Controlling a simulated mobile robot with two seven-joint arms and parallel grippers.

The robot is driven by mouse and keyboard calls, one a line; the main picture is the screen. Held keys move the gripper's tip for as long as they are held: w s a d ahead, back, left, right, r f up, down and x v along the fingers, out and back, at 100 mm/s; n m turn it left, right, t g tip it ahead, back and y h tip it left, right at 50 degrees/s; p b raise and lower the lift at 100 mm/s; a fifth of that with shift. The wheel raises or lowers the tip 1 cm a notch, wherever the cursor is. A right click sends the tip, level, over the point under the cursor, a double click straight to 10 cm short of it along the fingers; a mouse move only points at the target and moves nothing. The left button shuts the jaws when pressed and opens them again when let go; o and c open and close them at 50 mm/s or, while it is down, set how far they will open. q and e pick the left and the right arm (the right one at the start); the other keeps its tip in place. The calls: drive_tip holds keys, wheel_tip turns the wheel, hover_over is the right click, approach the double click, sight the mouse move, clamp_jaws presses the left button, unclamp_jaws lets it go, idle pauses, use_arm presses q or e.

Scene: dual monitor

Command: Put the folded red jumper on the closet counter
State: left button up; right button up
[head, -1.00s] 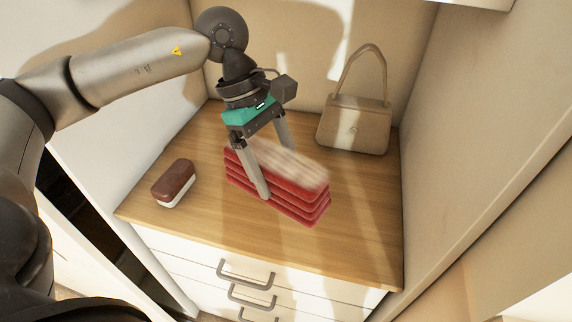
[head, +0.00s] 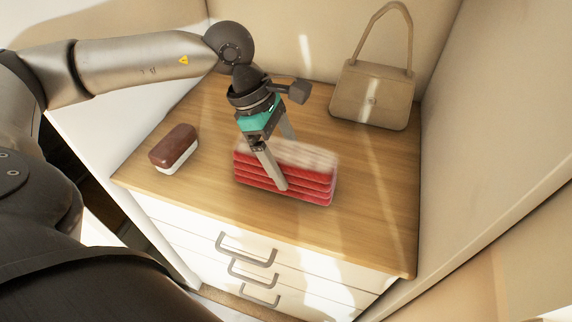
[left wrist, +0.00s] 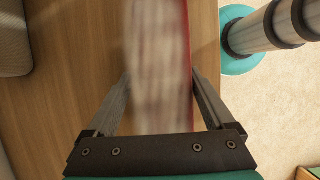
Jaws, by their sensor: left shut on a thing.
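The folded red jumper (head: 310,183) is a stack of red layers with a pale, blurred patterned top. It is over the wooden closet counter (head: 215,205), right of its middle in the head view. I cannot tell whether its underside touches the wood. My left gripper (head: 284,166) comes down from above and is shut on the jumper, one finger on its near side and the other mostly hidden behind it. In the left wrist view the jumper (left wrist: 158,65) runs between the two fingers (left wrist: 160,85). My right gripper is not in view.
A brown and white brush (head: 175,148) lies on the counter at the left. A beige handbag (head: 372,97) stands at the back right. Walls close in the back and right side. Drawers with grey handles (head: 246,250) are below the front edge. The counter's front right is bare.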

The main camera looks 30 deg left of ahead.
sight(278, 149)
use_arm(q)
drive_tip(key=shift+f, duration=0.7)
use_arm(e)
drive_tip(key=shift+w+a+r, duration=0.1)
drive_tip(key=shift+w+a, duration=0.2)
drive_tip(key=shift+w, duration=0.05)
use_arm(q)
drive_tip(key=shift+f, duration=0.1)
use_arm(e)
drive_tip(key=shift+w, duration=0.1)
use_arm(q)
drive_tip(key=o, duration=1.4)
drive_tip(key=shift+o, duration=0.2)
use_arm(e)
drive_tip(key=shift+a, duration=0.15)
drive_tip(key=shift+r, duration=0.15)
use_arm(q)
drive_tip(key=p+v, duration=0.1)
drive_tip(key=v, duration=0.5)
drive_tip(key=p+v, duration=0.1)
drive_tip(key=v, duration=0.5)
drive_tip(key=shift+p, duration=0.3)
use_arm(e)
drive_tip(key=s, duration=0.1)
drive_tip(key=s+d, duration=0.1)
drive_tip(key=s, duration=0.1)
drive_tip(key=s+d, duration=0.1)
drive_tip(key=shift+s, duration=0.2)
